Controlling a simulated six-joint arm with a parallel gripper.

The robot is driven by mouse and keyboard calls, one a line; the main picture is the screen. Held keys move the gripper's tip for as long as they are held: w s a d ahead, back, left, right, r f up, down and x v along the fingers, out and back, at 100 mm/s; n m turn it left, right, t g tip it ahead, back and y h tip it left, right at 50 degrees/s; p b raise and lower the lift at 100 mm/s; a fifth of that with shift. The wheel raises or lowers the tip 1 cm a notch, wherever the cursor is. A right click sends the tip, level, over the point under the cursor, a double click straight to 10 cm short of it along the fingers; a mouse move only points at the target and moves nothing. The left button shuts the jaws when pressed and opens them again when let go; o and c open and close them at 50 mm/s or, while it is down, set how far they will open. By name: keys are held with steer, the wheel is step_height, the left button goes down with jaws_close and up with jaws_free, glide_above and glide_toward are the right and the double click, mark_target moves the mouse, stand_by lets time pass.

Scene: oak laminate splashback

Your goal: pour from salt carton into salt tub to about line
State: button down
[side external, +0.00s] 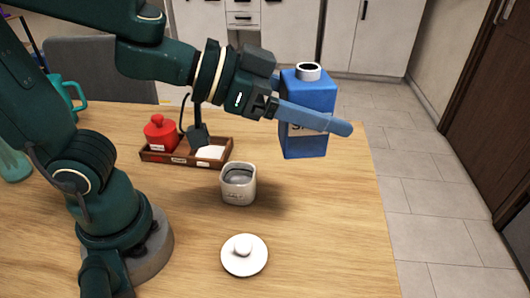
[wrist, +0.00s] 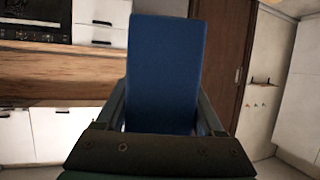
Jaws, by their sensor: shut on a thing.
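The blue salt carton (side external: 306,92) is upright, held in the air above and to the right of the tub in the side view, with its round spout on top. My gripper (side external: 310,118) is shut on it, with a blue-grey finger across its front. In the wrist view the carton (wrist: 166,75) fills the space between the fingers (wrist: 166,115). The salt tub (side external: 238,188) is a small whitish pot standing open on the table. Its inside looks grey; its fill line and any salt level are too small to tell.
A white lid (side external: 244,256) with a knob lies in front of the tub. Behind the tub, a wooden tray (side external: 187,161) holds a red lidded pot (side external: 160,133). A teal mug (side external: 70,92) stands at the back left. The table's right part (side external: 335,220) is clear.

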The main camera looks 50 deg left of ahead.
steer(key=shift+s+d+f, duration=0.1)
steer(key=shift+d+f, duration=0.05)
steer(key=shift+s+f+n+t+y, duration=0.1)
steer(key=shift+f+n+t+y, duration=0.2)
steer(key=shift+y, duration=0.1)
steer(key=shift+a+f+n+y, duration=0.35)
steer(key=shift+a+n+y, duration=0.15)
steer(key=shift+y, duration=0.1)
steer(key=a+n+t+y, duration=0.1)
steer(key=a+n+y, duration=0.35)
steer(key=a, duration=0.25)
steer(key=s+a+f+n+g+y, duration=0.2)
steer(key=a+f+n+g+y, duration=0.1)
steer(key=f+n, duration=0.1)
steer(key=s+a+f+n+g+y, duration=0.2)
steer(key=a+f+n+y, duration=0.1)
steer(key=f, duration=0.3)
steer(key=shift+s+n+g+y, duration=0.3)
steer(key=shift+n+g+y, duration=0.15)
steer(key=shift+n, duration=0.1)
steer(key=shift+f, duration=0.1)
